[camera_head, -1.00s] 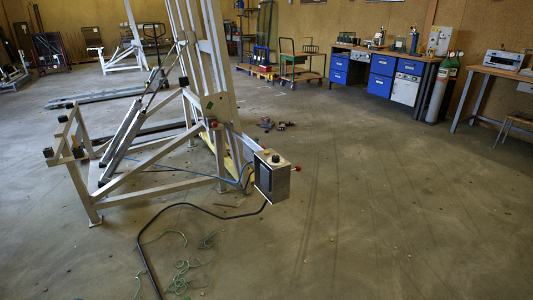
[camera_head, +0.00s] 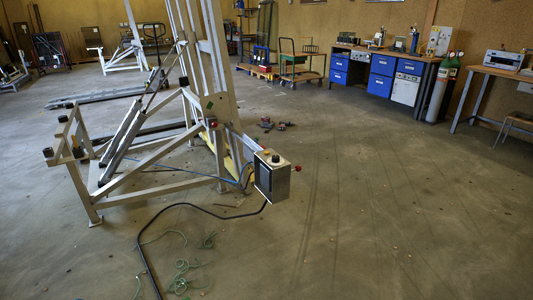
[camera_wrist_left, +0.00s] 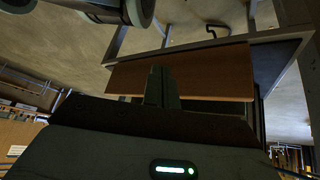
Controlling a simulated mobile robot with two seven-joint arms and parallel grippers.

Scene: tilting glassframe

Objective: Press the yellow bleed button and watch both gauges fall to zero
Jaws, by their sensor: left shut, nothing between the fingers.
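A metal control box (camera_head: 272,178) with a dark knob on top is fixed at the front right corner of the tilting steel frame (camera_head: 143,185) in the head view. My left gripper (camera_wrist_left: 161,72) shows in the left wrist view, with its two fingers together and nothing between them. A brown wooden board (camera_wrist_left: 205,72) lies beyond the fingers; I cannot tell whether they touch it. Neither gripper shows in the head view.
A black cable (camera_head: 150,258) runs over the floor from the control box, beside loose green cord (camera_head: 184,275). Blue-drawer workbenches (camera_head: 381,76) and gas cylinders (camera_head: 440,92) line the back right wall. The floor at right is largely clear.

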